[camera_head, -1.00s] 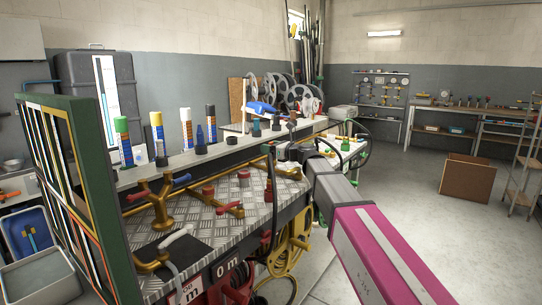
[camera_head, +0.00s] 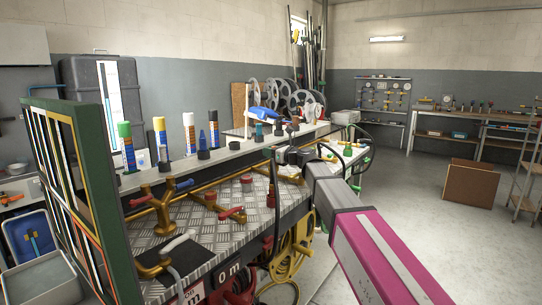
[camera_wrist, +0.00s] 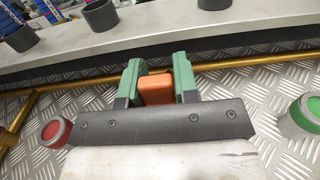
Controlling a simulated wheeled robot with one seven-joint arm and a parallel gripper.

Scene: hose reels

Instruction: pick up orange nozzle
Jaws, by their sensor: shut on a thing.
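The orange nozzle (camera_wrist: 156,89) shows in the wrist view as a blocky orange piece between the two green fingers of my gripper (camera_wrist: 157,72). The fingers are shut on it, one on each side. Its lower part is hidden behind the dark gripper body, and I cannot tell whether it touches the bench. In the head view my gripper is at the far end of my arm, over the bench, and the nozzle cannot be made out there.
The metal tread-plate bench (camera_head: 205,222) carries brass pipe fittings (camera_head: 165,205). A brass pipe (camera_wrist: 222,66) and a raised grey ledge (camera_wrist: 190,42) lie beyond my fingers. A red-topped ring (camera_wrist: 55,131) and a green one (camera_wrist: 305,115) flank the gripper. Open floor lies right.

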